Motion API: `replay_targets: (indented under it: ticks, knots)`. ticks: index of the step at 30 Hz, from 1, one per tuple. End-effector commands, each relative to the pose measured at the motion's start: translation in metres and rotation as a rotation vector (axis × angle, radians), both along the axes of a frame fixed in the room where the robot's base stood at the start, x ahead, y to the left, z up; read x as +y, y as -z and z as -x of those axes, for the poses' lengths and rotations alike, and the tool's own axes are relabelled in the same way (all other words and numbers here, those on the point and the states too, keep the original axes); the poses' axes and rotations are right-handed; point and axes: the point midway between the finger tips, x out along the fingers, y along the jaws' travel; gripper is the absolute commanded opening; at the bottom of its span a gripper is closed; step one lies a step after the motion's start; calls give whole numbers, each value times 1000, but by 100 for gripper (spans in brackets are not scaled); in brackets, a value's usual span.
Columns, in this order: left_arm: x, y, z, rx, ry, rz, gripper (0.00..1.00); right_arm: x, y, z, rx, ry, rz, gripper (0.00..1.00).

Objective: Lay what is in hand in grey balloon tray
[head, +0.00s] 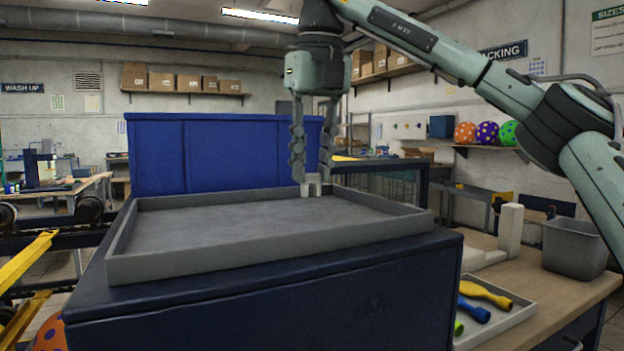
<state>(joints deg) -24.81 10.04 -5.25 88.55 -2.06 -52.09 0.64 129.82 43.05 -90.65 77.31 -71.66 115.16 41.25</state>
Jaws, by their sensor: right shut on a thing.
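My right gripper (312,172) hangs pointing down over the back right part of a large grey tray (190,260). Its fingers are shut on a small pale grey piece (312,188) at their tips. The fingers partly cover this piece, and I cannot tell what it is. It is near the tray's far wall; I cannot tell whether it touches the tray. The large tray looks otherwise empty. A smaller light grey tray (513,320) at the lower right holds uninflated balloons: a yellow one (485,295), a blue one (473,310) and a green one (458,328). My left gripper is out of view.
The large tray sits on a dark blue cabinet (270,310), with a blue panel (225,155) behind it. A grey bin (575,248) and a white L-shaped stand (510,230) are on the wooden bench at right. Yellow bars (28,260) are at left.

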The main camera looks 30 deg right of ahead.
Motion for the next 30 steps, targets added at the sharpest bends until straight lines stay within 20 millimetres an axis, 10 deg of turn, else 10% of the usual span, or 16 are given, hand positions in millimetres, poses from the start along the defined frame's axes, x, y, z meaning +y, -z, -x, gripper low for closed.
replay_targets:
  ticks: [18, 19, 23, 30]
  knots:
    - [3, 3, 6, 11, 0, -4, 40, 0, 28, 0, 0, 2, 0, 1]
    - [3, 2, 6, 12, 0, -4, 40, 0, 28, 0, 0, 2, 0, 25]
    - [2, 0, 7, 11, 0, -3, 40, 0, 28, 0, 0, 2, 0, 41]
    - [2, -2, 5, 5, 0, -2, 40, 0, 28, 0, 0, 2, 0, 45]
